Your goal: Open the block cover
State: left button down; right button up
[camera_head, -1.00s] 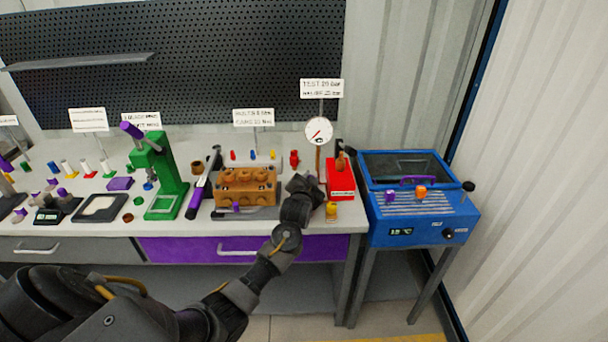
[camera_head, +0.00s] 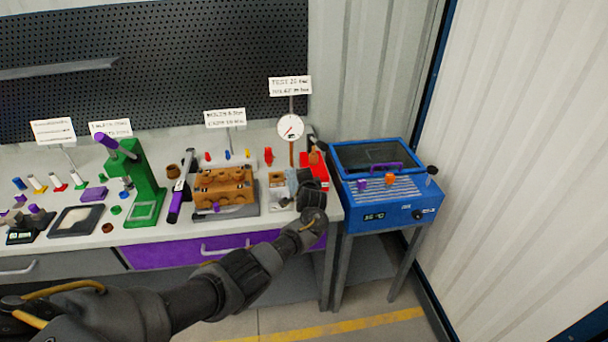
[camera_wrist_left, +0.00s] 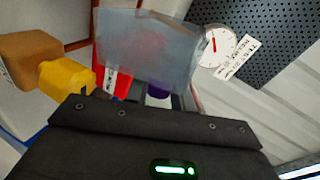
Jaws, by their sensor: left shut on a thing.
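A translucent grey-blue panel (camera_wrist_left: 150,48), which looks like the block cover, stands up in front of my left gripper in the left wrist view. A purple part (camera_wrist_left: 158,95) shows at its lower edge, between the fingers, and the gripper is shut on it; the fingers are mostly hidden. In the head view the pale panel (camera_head: 291,181) shows beside my left gripper (camera_head: 304,184), at the right end of the bench. A small pale block (camera_head: 277,188) is just left of it. Whether the panel is hinged to anything is hidden. My right gripper is not in view.
A brown holed block (camera_head: 222,185) sits to the left on the bench. A red box (camera_head: 315,170) and gauge (camera_head: 290,127) stand close behind the gripper. The blue bath (camera_head: 390,195) is to the right. A yellow part (camera_wrist_left: 67,78) is near the gripper.

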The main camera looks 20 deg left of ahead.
pick_arm(q)
jog(key=shift+w+d+f, duration=0.1)
jog(key=shift+w+d, duration=0.05)
jog(key=c, duration=1.5)
grip_release()
jog(key=o, duration=0.3)
jog(key=shift+w+f+m, duration=0.1)
jog(key=shift+w+m, duration=0.05)
jog(key=shift+m, duration=0.15)
jog(key=shift+d, duration=0.1)
jog(key=p+v, duration=0.1)
jog(key=v, duration=1)
jog(key=shift+w, duration=0.15)
